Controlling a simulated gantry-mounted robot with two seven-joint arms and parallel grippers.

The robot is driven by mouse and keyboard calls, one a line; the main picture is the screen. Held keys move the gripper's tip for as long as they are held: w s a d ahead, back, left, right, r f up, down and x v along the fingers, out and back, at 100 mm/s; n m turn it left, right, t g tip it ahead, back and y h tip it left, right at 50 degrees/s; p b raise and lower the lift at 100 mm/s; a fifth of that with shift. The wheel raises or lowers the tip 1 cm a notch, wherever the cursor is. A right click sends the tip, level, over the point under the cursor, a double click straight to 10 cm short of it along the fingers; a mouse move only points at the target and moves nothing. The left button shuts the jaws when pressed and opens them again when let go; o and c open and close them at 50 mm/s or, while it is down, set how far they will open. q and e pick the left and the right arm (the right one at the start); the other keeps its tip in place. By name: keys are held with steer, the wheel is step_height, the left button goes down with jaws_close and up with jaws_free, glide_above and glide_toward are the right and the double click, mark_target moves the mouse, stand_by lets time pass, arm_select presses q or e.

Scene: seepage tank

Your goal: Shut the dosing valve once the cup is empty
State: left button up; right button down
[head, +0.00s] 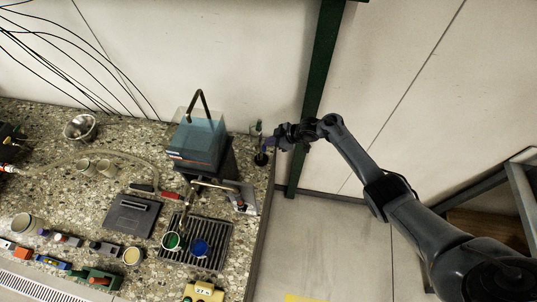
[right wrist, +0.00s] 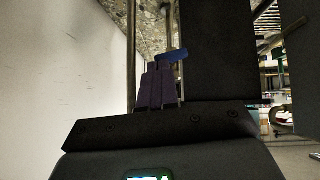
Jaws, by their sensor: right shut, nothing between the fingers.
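A tank of blue liquid (head: 198,142) stands on a dark stand near the wall. A green cup (head: 171,241) and a blue cup (head: 200,248) stand on the black drain grate (head: 214,262); I cannot tell whether either holds liquid. My right gripper (head: 267,145) is at the counter's right end, beside a slim upright fixture with a dark round base (head: 261,159). In the right wrist view its purple fingers (right wrist: 160,85) are shut and empty, close to a blue lever-like part (right wrist: 173,56). I cannot tell whether they touch it, or whether it is the dosing valve.
A green post (head: 317,90) rises close behind my right gripper.

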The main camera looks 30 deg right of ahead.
steer(key=shift+r, duration=0.1)
steer(key=shift+r+p, duration=0.8)
